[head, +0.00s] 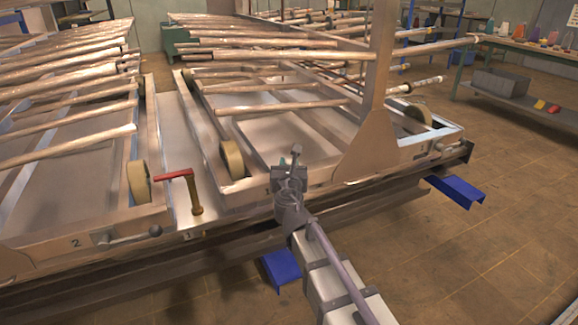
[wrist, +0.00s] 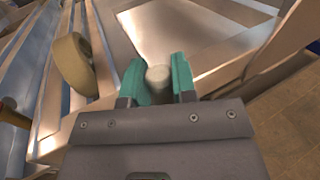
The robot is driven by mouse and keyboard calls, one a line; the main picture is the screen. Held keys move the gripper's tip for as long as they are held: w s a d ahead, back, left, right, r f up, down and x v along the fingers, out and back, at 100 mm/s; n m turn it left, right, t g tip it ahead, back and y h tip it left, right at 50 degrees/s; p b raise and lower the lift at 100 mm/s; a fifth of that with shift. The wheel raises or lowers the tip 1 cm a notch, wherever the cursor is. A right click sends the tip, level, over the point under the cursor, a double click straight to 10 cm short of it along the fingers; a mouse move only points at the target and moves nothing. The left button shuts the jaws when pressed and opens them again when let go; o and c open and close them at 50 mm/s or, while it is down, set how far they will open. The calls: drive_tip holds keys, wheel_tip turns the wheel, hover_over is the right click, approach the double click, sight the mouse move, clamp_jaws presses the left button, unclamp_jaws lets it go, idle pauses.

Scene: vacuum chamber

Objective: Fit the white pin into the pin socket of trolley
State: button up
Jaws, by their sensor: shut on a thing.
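The white pin (wrist: 158,79) shows in the wrist view as a pale round end between the two teal fingers of my gripper (wrist: 158,86). The fingers are shut on it. In the head view my gripper (head: 286,168) is over the front edge of the right-hand trolley (head: 352,177), and the pin cannot be made out clearly there. A second trolley (head: 85,248), marked 2, stands to the left. I cannot make out the pin socket in either view.
A red-handled brass crank (head: 192,190) stands upright left of my gripper. Tan wheels (head: 231,160) and long rods (head: 262,107) are close by on the trolleys. A blue bracket (head: 281,269) sticks out below the front rail. Open floor lies at the right.

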idle(0.3)
drive_tip(key=shift+f+b, duration=0.85)
drive_tip(key=shift+f, duration=0.05)
drive_tip(key=o, duration=1)
drive_tip(key=shift+r, duration=0.1)
drive_tip(key=s, duration=1)
drive_tip(key=shift+s+d, duration=0.2)
drive_tip(key=shift+s, duration=0.2)
